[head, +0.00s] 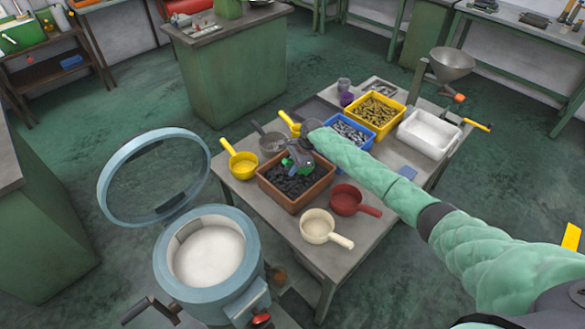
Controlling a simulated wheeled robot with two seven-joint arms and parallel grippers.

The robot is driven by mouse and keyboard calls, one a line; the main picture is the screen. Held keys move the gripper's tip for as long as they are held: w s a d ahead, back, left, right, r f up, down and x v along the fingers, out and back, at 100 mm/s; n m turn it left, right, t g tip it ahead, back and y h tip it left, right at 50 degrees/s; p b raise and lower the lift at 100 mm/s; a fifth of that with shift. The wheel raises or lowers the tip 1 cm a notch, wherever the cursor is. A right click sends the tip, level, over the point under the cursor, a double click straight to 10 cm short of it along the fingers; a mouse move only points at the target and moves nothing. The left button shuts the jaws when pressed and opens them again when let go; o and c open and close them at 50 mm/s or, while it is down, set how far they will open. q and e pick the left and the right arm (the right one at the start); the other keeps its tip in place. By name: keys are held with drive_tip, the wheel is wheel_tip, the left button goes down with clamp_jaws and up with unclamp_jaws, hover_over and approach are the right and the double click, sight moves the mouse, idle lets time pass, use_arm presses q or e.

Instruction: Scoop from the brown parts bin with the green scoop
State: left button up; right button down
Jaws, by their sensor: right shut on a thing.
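The brown parts bin (268,190) stands on the grey table and holds dark small parts. My right gripper (297,158) reaches in from the right and is over the bin. It is shut on the green scoop (288,163), of which only small green pieces show. The gripper hides most of the scoop, and I cannot tell how deep it sits in the parts. My left gripper is not in view.
Around the bin stand a yellow pan (243,166), a cream pan (317,227), a red pan (347,200) and a blue bin (334,122). A yellow bin (398,120) and white tray (430,132) are farther right. An open-lidded round vessel (160,258) stands front left.

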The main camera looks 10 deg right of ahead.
drive_tip(key=shift+t+h, duration=0.3)
drive_tip(key=shift+h, duration=0.5)
drive_tip(key=shift+s+a+r, duration=0.1)
drive_tip(key=shift+a+r, duration=0.1)
drive_tip(key=shift+r, duration=1.25)
drive_tip(key=shift+s+a+r, duration=0.1)
drive_tip(key=shift+a+r, duration=0.1)
drive_tip(key=shift+r, duration=1.3)
drive_tip(key=shift+s+a+r, duration=0.1)
drive_tip(key=shift+a+r, duration=0.1)
drive_tip(key=shift+r, duration=1.25)
